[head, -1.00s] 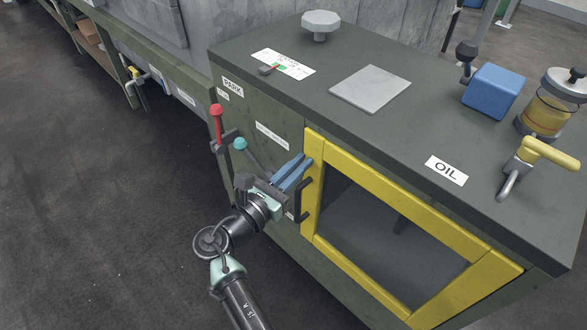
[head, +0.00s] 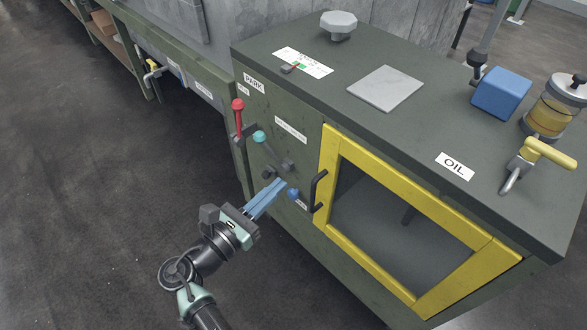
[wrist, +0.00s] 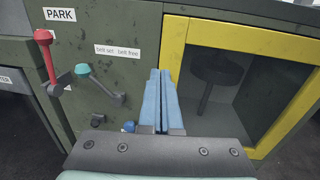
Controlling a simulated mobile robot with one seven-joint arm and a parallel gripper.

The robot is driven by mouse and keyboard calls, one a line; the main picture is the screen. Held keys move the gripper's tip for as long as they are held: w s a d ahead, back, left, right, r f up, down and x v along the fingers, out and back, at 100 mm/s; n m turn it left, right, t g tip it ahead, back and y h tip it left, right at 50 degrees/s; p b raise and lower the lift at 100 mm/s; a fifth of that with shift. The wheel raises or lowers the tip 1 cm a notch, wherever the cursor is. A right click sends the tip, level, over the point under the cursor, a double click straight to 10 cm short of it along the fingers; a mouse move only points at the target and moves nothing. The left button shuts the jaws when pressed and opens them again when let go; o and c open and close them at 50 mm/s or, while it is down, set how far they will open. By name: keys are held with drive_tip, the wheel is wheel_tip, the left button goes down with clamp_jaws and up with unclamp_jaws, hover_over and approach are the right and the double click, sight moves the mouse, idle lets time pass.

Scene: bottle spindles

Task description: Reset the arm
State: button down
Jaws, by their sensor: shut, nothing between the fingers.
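My gripper (head: 279,187) has blue fingers that lie close together, shut with nothing between them. In the head view it is in front of the green cabinet's side (head: 262,115), left of the yellow-framed door (head: 375,172) and near a small blue knob (head: 293,194). In the wrist view the fingers (wrist: 160,75) point ahead at the cabinet, over the door frame's left edge. A teal-knobbed lever (head: 260,137) and a red-knobbed lever (head: 238,105) are up and left of the fingers. I cannot tell whether the fingers touch the cabinet; they appear apart from it.
The door has a dark handle (head: 318,190) close right of my gripper. The cabinet top holds a blue block (head: 502,92), an oil jar (head: 551,108), a yellow-handled tap (head: 548,153) and a grey knob (head: 338,24). The floor at left (head: 70,200) is clear.

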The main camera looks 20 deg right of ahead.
drive_tip(key=shift+v, duration=1)
drive_tip(key=shift+w, duration=0.15)
